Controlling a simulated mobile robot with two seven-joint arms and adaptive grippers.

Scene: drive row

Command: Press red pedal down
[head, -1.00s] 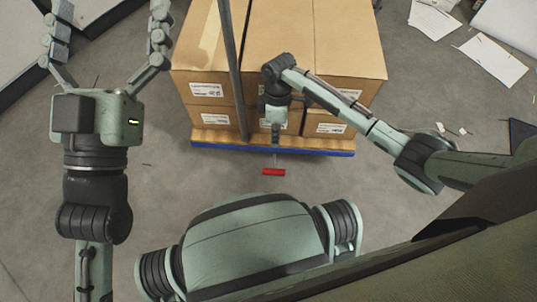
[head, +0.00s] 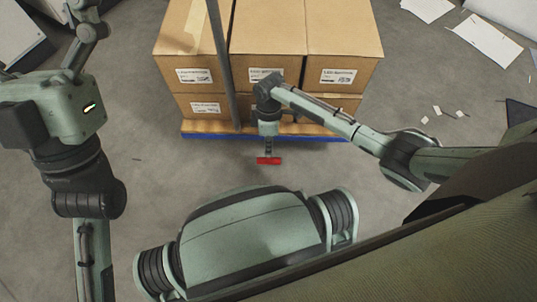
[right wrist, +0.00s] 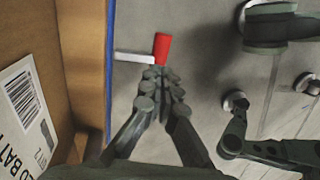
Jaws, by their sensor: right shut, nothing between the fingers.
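The red pedal (head: 268,161) is a small red bar low in front of the blue-edged pallet. It also shows in the right wrist view (right wrist: 162,48), at the end of a pale arm (right wrist: 134,57) coming from the pallet side. My right gripper (head: 268,151) is shut and empty, pointing down over the pedal. In the right wrist view its fingertips (right wrist: 158,73) overlap the pedal's near end. I cannot tell whether they touch it. My left gripper (head: 85,20) is at the upper left, away from the pedal, with one finger spread and the other largely cut off.
Stacked cardboard boxes (head: 268,38) stand on the pallet (head: 190,134) just behind the pedal, with a grey post (head: 222,75) in front of them. Paper sheets (head: 487,39) and scraps lie on the floor at right. Grey floor is open around the pedal.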

